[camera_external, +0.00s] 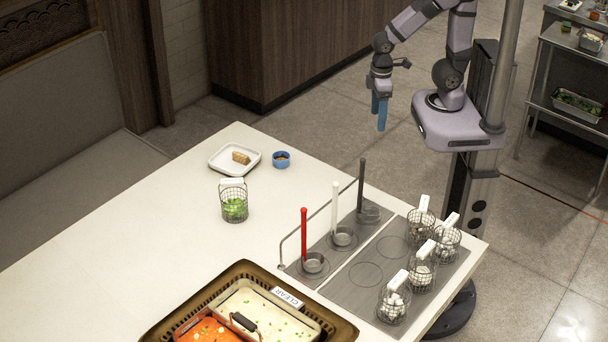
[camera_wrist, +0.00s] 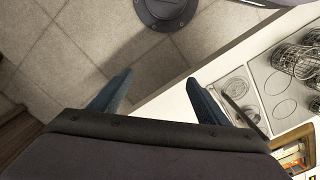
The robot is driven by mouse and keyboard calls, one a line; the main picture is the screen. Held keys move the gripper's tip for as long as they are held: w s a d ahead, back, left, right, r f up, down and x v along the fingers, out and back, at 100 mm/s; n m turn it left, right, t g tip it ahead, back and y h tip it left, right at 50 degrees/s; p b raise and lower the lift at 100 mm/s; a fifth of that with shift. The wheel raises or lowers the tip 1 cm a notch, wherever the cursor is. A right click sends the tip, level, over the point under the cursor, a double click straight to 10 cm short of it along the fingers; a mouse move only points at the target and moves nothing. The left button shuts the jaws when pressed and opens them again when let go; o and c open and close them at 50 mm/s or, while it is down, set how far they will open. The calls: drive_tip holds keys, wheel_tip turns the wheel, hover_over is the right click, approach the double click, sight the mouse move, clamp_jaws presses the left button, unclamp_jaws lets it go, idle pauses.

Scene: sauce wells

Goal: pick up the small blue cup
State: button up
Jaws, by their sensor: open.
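The small blue cup (camera_external: 281,159) stands upright on the white table, just right of a square white plate, with something brownish inside it. It does not show in the wrist view. My gripper (camera_external: 380,117) has blue fingers pointing down and hangs beyond the table's far edge, above the floor, to the right of the cup and well apart from it. In the wrist view my gripper (camera_wrist: 158,88) has its two fingers spread with only floor and table edge between them. It is open and empty.
The white plate (camera_external: 235,158) holds a brown piece of food. A wire basket of greens (camera_external: 234,201) stands in front of it. A grey station (camera_external: 365,262) with ladles and several wire baskets is at the right. A hot pot (camera_external: 249,312) is at the front.

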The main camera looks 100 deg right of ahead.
drive_tip(key=w+d+r+n+h+b, duration=0.1)
drive_tip(key=w+d+n+h, duration=0.2)
drive_tip(key=w+n, duration=0.3)
drive_tip(key=w+d+r+n+h+b, duration=0.1)
drive_tip(key=w+d+n+h, duration=0.25)
drive_tip(key=w+n, duration=0.2)
drive_tip(key=w+a+n+t+h+b, duration=0.1)
drive_tip(key=w+a+n+t+h, duration=0.1)
drive_tip(key=w+a+n+t, duration=0.35)
drive_tip(key=w+a+n+t+h+b, duration=0.1)
drive_tip(key=w+a+n+t+h, duration=0.15)
drive_tip(key=w+n, duration=0.65)
drive_tip(key=m, duration=0.1)
approach(278, 158)
drive_tip(key=shift+w+d+r+g, duration=0.2)
drive_tip(key=shift+w+d+g, duration=0.1)
drive_tip(key=shift+w+d, duration=0.45)
drive_tip(key=shift+f, duration=0.6)
drive_tip(key=shift+p+x, duration=0.8)
drive_tip(key=shift+x, duration=1.65)
